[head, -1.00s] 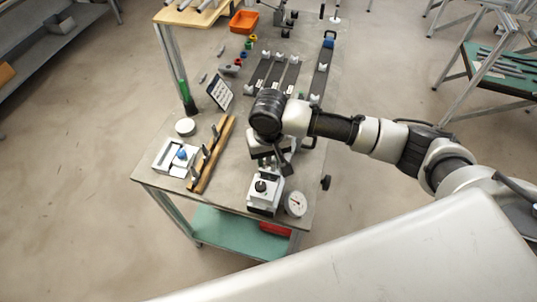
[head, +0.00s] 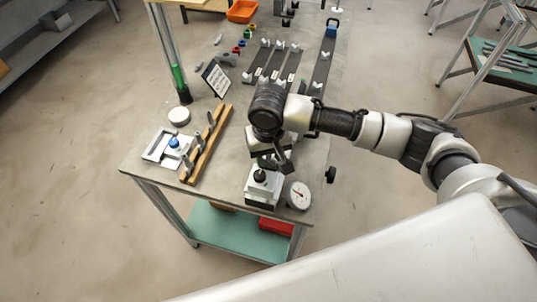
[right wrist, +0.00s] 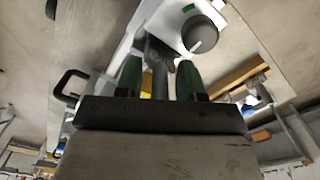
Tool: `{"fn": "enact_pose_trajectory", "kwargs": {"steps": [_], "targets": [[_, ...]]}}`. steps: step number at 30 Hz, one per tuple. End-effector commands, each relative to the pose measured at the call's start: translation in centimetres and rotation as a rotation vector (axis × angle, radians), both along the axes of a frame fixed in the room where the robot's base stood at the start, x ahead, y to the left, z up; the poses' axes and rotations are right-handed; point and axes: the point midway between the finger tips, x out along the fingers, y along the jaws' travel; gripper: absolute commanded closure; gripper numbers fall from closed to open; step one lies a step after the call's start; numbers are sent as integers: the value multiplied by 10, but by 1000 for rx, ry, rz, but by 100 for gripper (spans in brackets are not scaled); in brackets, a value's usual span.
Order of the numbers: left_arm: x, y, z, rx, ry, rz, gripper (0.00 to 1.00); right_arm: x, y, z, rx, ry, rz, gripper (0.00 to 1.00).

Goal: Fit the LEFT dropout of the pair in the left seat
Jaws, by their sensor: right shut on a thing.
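My right gripper (head: 268,162) hangs above the white block device with a black knob (head: 262,187) at the table's front. In the right wrist view its green-tipped fingers (right wrist: 160,76) are shut on a grey dropout (right wrist: 160,72), mostly hidden by the gripper body. I cannot tell from the picture whether it is the left or right one. The frame jig, with dark rails and pale V-blocks (head: 272,62), lies toward the back of the table. I cannot make out the left seat. My left gripper is not in view.
A wooden rack (head: 207,150) holds several upright grey pieces. Left of it are a white tray (head: 160,146) with a blue-topped thing and a round white disc (head: 179,116). A dial gauge (head: 298,195) stands right of the device.

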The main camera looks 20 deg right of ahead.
Motion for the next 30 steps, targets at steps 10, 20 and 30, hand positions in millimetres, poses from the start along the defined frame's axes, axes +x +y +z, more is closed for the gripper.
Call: {"fn": "enact_pose_trajectory", "kwargs": {"steps": [10,20,30], "targets": [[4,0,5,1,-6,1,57,0,0,-10,0,1,-1,86],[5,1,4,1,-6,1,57,0,0,-10,0,0,-1,36],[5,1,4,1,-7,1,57,0,0,-8,0,0,-1,32]]}}
